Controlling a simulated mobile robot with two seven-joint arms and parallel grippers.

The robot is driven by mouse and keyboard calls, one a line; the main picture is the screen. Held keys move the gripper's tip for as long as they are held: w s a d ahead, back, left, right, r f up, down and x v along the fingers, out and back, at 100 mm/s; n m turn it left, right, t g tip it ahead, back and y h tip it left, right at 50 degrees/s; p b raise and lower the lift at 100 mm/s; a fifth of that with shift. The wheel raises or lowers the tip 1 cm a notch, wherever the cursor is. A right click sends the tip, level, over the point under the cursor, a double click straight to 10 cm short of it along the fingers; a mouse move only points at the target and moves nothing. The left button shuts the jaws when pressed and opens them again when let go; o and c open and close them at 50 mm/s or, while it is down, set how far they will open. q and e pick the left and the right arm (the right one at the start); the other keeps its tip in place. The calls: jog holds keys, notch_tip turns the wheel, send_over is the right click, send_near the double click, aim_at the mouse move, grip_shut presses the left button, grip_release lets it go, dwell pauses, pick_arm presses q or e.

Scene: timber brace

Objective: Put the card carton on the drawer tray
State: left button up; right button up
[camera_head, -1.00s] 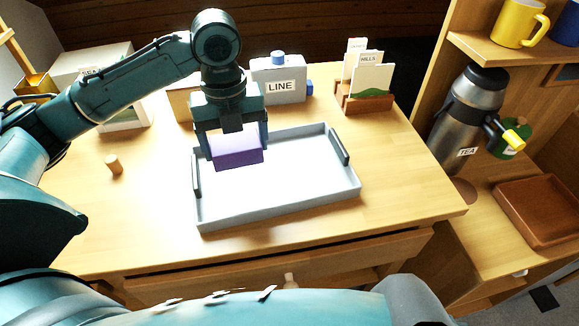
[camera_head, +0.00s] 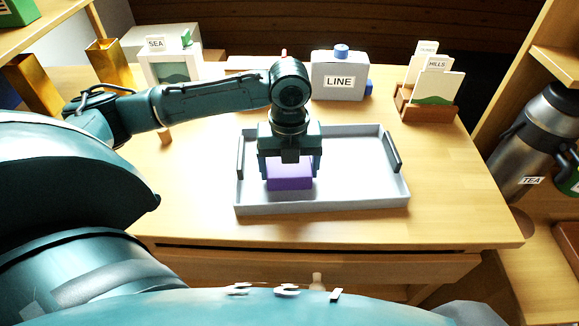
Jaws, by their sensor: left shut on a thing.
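The card carton (camera_head: 290,177) is a small purple box in the head view. My left gripper (camera_head: 290,172) points down and is shut on it, one finger at each side. The gripper hides the carton's upper part. The drawer tray (camera_head: 365,188) is a shallow light-grey tray with a dark handle at each end, lying on the desk. The carton is over the left half of the tray, inside its rim in the picture. I cannot tell whether it touches the tray floor. My right gripper is not in view.
On the desk (camera_head: 440,185), a grey LINE box (camera_head: 339,82) and a card holder (camera_head: 425,108) stand behind the tray. A SEA picture frame (camera_head: 172,72) stands at back left. A TEA flask (camera_head: 530,150) stands at right. The tray's right half is empty.

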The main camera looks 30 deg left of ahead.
aim_at(290, 167)
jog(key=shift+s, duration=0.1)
pick_arm(q)
jog(key=o, duration=0.9)
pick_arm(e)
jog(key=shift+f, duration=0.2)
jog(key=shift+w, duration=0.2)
pick_arm(q)
notch_tip(290, 167, up, 12)
jog(key=p, duration=0.2)
jog(key=shift+r+p, duration=0.1)
jog(key=shift+p, duration=0.25)
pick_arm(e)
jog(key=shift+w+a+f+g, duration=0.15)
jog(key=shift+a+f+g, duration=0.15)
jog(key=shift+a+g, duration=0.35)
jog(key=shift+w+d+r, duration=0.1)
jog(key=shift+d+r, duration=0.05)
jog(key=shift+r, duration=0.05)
